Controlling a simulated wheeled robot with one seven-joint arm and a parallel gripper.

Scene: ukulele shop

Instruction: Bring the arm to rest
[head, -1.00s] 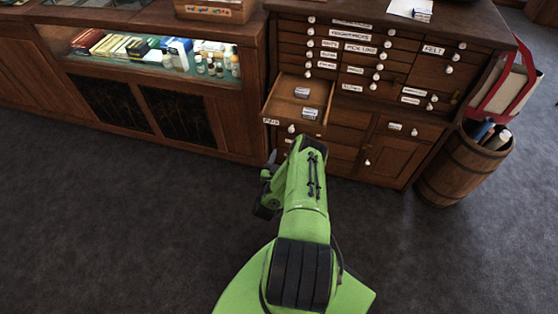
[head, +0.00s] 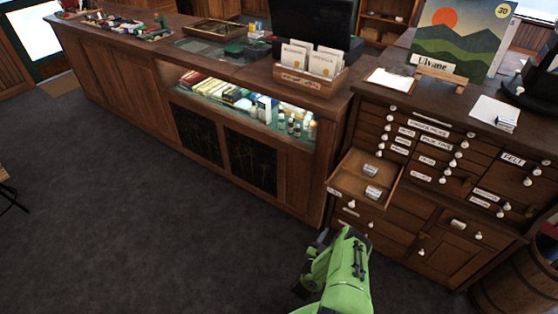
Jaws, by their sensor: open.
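My green arm (head: 345,280) rises from the bottom edge of the head view, with only its upper part in frame. My gripper (head: 320,239) shows only as a small dark part at the arm's left side, partly hidden by the green link. It is open, and I see nothing held in it. It is in front of and below the open drawer (head: 343,188), apparently apart from it. Its fingertips are too small to make out clearly.
The pulled-out drawer holds two small labelled packs (head: 372,192) and juts from the wooden cabinet (head: 425,205). A long glass-fronted counter (head: 150,90) runs left. A barrel (head: 510,285) stands at right. The dark carpet (head: 130,215) at left is clear.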

